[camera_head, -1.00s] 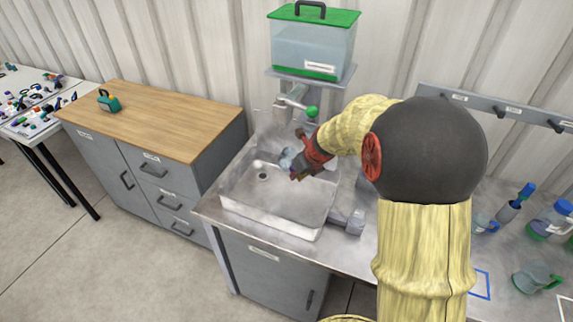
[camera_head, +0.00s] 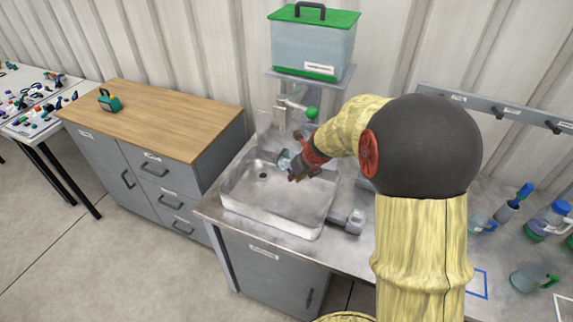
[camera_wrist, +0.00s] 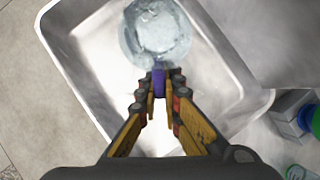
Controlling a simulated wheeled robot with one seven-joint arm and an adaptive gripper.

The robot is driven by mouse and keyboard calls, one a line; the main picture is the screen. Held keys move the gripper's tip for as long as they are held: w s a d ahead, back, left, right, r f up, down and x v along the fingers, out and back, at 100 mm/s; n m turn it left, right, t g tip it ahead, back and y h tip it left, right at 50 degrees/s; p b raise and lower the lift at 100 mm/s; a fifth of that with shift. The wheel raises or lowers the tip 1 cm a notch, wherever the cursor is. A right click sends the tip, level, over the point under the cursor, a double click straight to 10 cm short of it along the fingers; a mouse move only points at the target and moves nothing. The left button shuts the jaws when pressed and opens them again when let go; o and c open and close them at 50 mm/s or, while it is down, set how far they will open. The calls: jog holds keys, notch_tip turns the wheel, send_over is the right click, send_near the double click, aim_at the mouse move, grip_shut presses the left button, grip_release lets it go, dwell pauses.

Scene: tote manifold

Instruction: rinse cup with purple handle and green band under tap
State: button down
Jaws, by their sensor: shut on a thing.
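The clear cup (camera_wrist: 158,32) shows at the top of the wrist view, with its purple handle (camera_wrist: 159,82) between my fingertips. My gripper (camera_wrist: 159,92) is shut on that handle. In the head view my gripper (camera_head: 294,174) holds the cup (camera_head: 284,161) over the back part of the metal sink (camera_head: 232,209). The tap (camera_head: 290,104), with a green knob (camera_head: 312,113), stands behind the sink, just above and behind the cup. I cannot make out a green band on the cup, nor tell whether water is running.
A water tank with a green lid (camera_head: 312,45) sits on a shelf above the tap. A wooden-topped cabinet (camera_head: 160,122) stands left of the sink. A green-handled cup (camera_head: 530,279) and other vessels stand on the counter at right.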

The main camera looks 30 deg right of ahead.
jog(key=shift+d, duration=0.4)
jog(key=s, duration=0.8)
jog(key=shift+d, duration=0.4)
dwell(0.6)
dwell(0.8)
jog(key=s+r+p, duration=0.3)
jog(key=s+r, duration=0.1)
jog(key=s, duration=0.1)
jog(key=shift+d, duration=0.2)
